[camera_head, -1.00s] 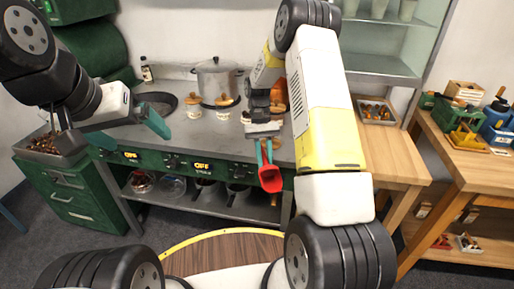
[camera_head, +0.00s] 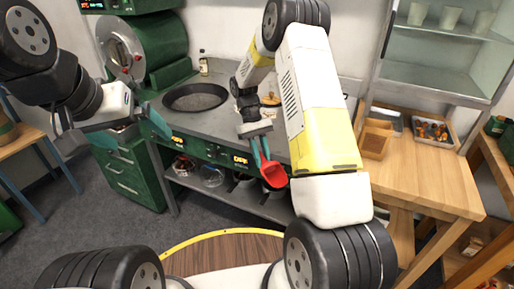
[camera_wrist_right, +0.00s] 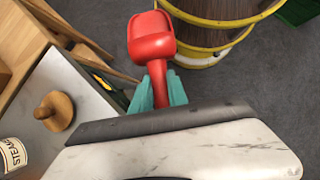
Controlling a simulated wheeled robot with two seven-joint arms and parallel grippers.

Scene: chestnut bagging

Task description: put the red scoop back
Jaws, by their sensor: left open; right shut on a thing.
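The red scoop (camera_head: 273,174) hangs bowl-down from my right gripper (camera_head: 262,155) in the head view, in front of the counter's front edge. In the right wrist view the red scoop (camera_wrist_right: 151,42) points away, its handle between the teal fingers of my right gripper (camera_wrist_right: 158,92). The right gripper is shut on that handle. The scoop's bowl looks empty in the wrist view. My left gripper (camera_head: 150,128) is open and empty at the left, in front of the green cabinet.
A grey counter (camera_head: 215,125) holds a dark round pan (camera_head: 195,97) and a wooden-lidded jar (camera_head: 270,100). A wooden table (camera_head: 420,165) at right bears wooden boxes (camera_head: 375,140) and a tray of small items (camera_head: 432,131). Open floor lies at front left.

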